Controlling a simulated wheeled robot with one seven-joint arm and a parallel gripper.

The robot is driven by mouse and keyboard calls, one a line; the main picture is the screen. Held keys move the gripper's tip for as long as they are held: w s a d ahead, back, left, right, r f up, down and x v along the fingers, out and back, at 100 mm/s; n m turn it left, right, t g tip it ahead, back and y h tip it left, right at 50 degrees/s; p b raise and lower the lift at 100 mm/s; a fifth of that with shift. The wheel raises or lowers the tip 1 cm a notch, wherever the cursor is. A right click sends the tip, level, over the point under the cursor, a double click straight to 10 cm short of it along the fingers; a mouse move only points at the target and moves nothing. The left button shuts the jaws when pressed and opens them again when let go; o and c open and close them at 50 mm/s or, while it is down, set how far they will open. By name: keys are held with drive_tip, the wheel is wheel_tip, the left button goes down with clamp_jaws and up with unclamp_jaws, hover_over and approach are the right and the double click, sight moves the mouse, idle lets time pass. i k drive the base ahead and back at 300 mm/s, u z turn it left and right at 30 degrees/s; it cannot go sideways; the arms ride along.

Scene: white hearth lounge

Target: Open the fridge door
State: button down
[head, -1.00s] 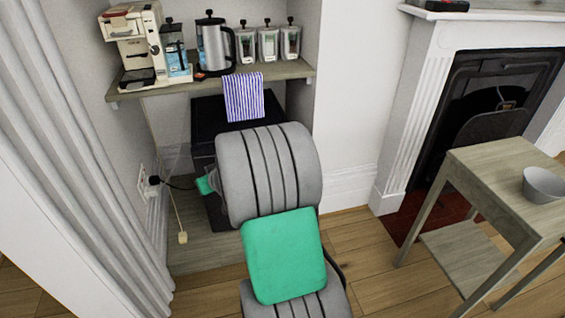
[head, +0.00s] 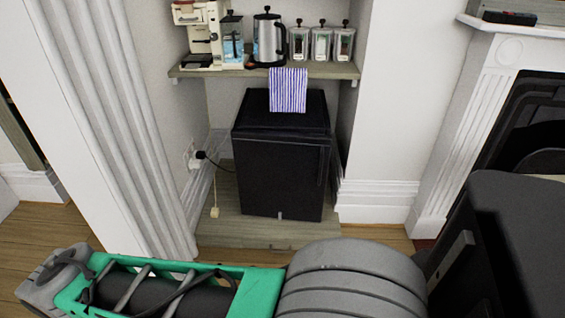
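The fridge (head: 279,178) is a small black cabinet standing in the alcove under the shelf. Its front faces me and its door looks shut, flush with the body. A thin vertical strip shows near the front's right edge; I cannot tell whether it is a handle. My grey and green arm crosses the bottom of the head view, in front of the fridge and apart from it in the picture. My gripper cannot be made out in this view.
A wooden shelf (head: 350,71) above the fridge bears a coffee machine (head: 203,35), a kettle (head: 268,40) and jars. A striped towel (head: 288,90) hangs over its edge. A plug and cord (head: 200,155) are left of the fridge. A fireplace (head: 470,110) stands right.

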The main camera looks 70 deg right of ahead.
sight(285, 172)
drive_tip(key=u, duration=0.05)
drive_tip(key=k, duration=0.85)
drive_tip(key=z, duration=1.4)
drive_tip(key=i, duration=0.5)
drive_tip(key=z, duration=0.05)
